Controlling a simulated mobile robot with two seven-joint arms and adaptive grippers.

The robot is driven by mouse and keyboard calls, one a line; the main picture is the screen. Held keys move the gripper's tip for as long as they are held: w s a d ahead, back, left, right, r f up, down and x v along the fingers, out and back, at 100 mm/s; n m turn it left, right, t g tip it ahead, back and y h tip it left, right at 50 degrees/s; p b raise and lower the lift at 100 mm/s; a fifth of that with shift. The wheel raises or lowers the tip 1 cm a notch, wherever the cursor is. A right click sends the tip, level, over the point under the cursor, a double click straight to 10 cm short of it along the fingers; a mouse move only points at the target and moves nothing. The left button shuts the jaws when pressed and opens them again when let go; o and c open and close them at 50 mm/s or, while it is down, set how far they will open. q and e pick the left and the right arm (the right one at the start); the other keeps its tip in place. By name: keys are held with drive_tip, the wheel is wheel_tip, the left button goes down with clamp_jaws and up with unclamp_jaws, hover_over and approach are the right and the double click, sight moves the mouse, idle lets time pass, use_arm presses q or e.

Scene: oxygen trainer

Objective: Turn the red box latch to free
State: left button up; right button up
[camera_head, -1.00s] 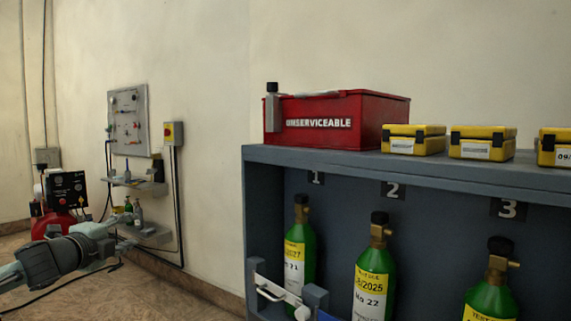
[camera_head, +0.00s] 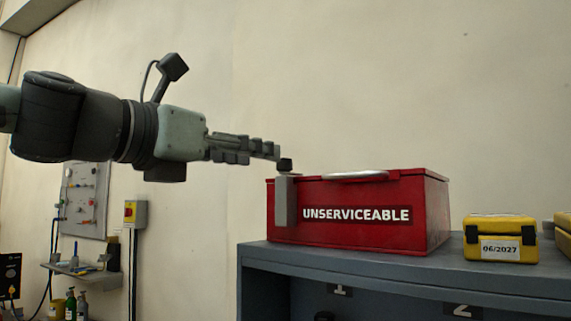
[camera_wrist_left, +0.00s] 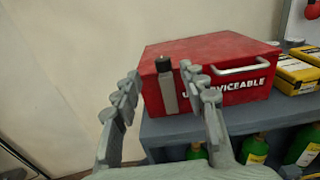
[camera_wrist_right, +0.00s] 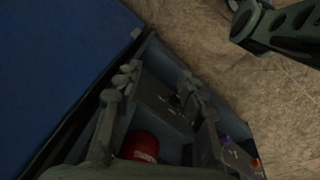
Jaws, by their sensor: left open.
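The red box (camera_head: 345,232), lettered UNSERVICEABLE, stands on top of the grey cabinet. Its latch (camera_head: 285,203) is an upright grey bar with a black knob at the box's front left edge. My left gripper (camera_head: 270,150) is open, reaching in from the left with its fingertips beside the black knob. In the left wrist view the latch (camera_wrist_left: 168,88) appears between the spread fingers, closer to the right one. I cannot tell whether a finger touches it. My right gripper (camera_wrist_right: 158,80) is open and empty in the right wrist view, away from the box.
A silver handle (camera_wrist_left: 241,66) is on the box. A yellow case (camera_head: 500,240) stands right of it on the cabinet top (camera_head: 400,268). Green cylinders (camera_wrist_left: 255,150) stand in the cabinet below. A wall panel (camera_head: 84,200) is behind at left. The space above the box is clear.

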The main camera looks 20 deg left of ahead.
sight(284, 159)
use_arm(q)
drive_tip(key=x, duration=0.7)
drive_tip(key=shift+w+d, duration=0.3)
clamp_jaws()
